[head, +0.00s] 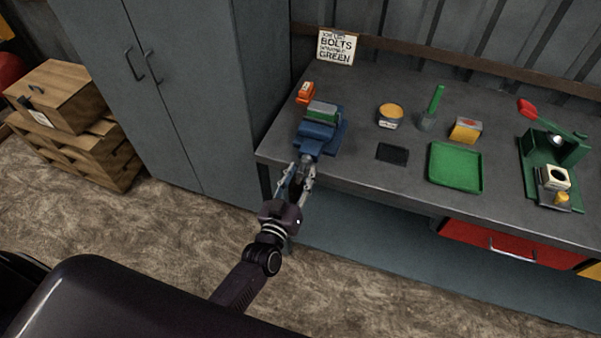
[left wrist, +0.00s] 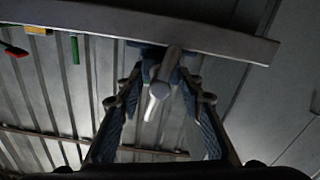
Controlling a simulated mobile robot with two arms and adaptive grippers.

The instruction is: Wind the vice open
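The blue vice (head: 320,133) stands on the left end of the workbench, with a grey-green top at its jaws. My left gripper (head: 298,172) is in front of the vice at the bench's front edge. In the left wrist view, which looks upside down, a light grey vice handle (left wrist: 158,95) points toward the camera between the two fingers of the left gripper (left wrist: 163,78). The fingers are apart on either side of it, with visible gaps. Whether their tips touch anything is unclear. How far the jaws are parted cannot be told. My right gripper is not in view.
On the workbench (head: 357,175) are an orange item (head: 305,93), a round tin (head: 391,115), a dark pad (head: 392,153), a green tray (head: 455,168), a small yellow box (head: 466,130) and a green press (head: 550,155). A grey cabinet (head: 190,90) stands left. Floor in front is clear.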

